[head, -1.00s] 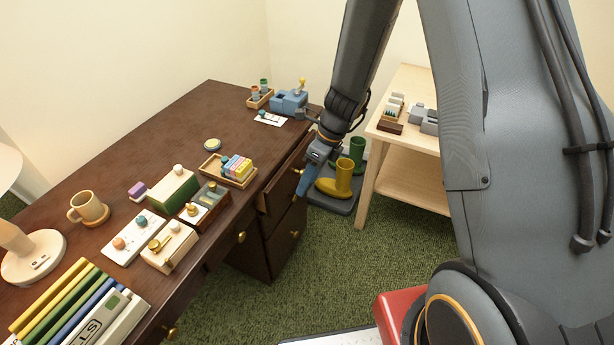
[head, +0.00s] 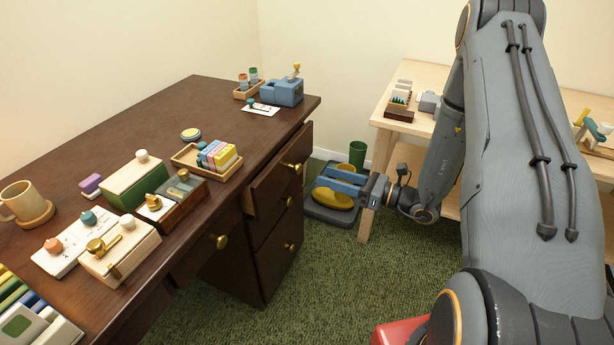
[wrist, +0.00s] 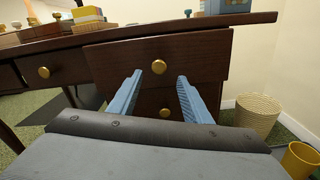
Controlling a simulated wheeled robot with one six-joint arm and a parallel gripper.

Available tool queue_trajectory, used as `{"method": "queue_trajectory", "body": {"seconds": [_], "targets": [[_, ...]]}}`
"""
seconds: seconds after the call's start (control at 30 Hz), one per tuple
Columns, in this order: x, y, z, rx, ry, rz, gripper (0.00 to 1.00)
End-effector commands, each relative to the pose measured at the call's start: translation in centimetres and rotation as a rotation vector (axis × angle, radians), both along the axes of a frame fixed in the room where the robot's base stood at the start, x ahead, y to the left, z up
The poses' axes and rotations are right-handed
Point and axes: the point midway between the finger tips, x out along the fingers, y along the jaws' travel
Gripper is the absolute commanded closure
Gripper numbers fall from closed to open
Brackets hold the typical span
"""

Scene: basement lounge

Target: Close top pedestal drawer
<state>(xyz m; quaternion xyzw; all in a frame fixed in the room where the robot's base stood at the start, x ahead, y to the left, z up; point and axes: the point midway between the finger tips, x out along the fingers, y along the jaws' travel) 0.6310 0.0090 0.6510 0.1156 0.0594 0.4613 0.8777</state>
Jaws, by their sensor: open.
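The top pedestal drawer (head: 279,174) of the dark wood desk stands pulled partly out, with a round brass knob (head: 295,167) on its front. In the wrist view the drawer front (wrist: 203,55) fills the upper middle, and its knob (wrist: 159,67) lies beyond and between my fingertips. My gripper (head: 337,181) is open and empty, to the right of the drawer in the head view, with its blue fingers pointing at the drawer front. It appears apart from the drawer. The two fingers also show in the wrist view (wrist: 160,82).
Lower pedestal drawers (head: 277,250) look shut. A light wood shelf table (head: 385,112) stands right. Green carpet (head: 340,280) in front is clear.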

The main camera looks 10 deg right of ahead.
Motion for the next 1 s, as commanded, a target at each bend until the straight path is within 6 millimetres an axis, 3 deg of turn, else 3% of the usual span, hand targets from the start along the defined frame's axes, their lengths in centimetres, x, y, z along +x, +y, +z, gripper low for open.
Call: {"method": "queue_trajectory", "body": {"seconds": [0.43,0.87,1.0], "targets": [[3.4,5.3,0.1,-0.001,0.002,0.007,0.56],[4.1,6.3,0.1,-0.001,0.002,0.005,0.56],[4.1,6.3,0.1,-0.001,0.002,0.005,0.76]]}}
